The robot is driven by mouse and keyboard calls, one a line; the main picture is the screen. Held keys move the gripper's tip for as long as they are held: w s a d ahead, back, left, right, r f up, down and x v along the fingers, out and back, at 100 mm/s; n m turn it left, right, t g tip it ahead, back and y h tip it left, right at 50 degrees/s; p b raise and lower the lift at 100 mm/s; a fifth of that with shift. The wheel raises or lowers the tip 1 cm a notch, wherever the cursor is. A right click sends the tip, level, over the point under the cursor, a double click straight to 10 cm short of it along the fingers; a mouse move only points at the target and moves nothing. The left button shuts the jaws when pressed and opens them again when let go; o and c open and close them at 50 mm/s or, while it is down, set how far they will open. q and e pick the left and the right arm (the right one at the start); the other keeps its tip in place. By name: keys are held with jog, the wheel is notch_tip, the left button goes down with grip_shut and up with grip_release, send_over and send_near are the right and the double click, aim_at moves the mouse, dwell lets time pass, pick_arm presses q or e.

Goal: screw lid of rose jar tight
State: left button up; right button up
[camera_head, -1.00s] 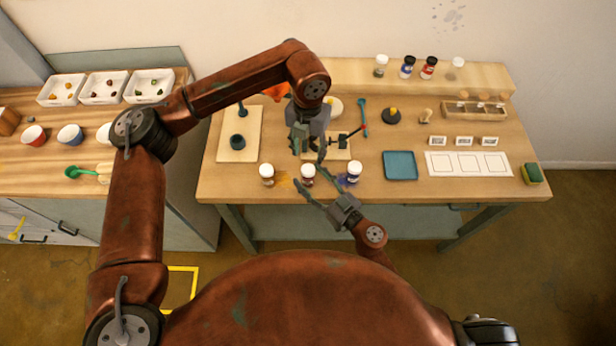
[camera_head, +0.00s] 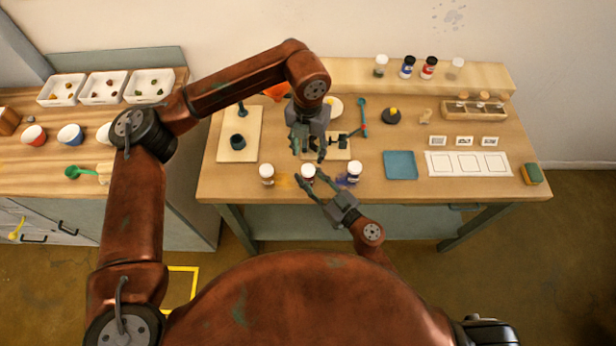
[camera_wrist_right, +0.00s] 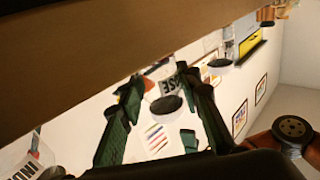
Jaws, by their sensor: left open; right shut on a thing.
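The rose jar (camera_head: 308,172) stands upright in the middle of the front row of three jars. How tightly the lid sits cannot be told.
A pale-topped jar (camera_head: 267,175) stands to the left and the indigo jar (camera_head: 354,172) close to the right. A blue tray (camera_head: 400,165) and a white card (camera_head: 467,164) lie further right. A board with a mortar (camera_head: 238,142) is at left.

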aim_at(308, 169)
grip_shut()
pick_arm(q)
jog(key=n, duration=0.9)
jog(key=shift+f, duration=4.05)
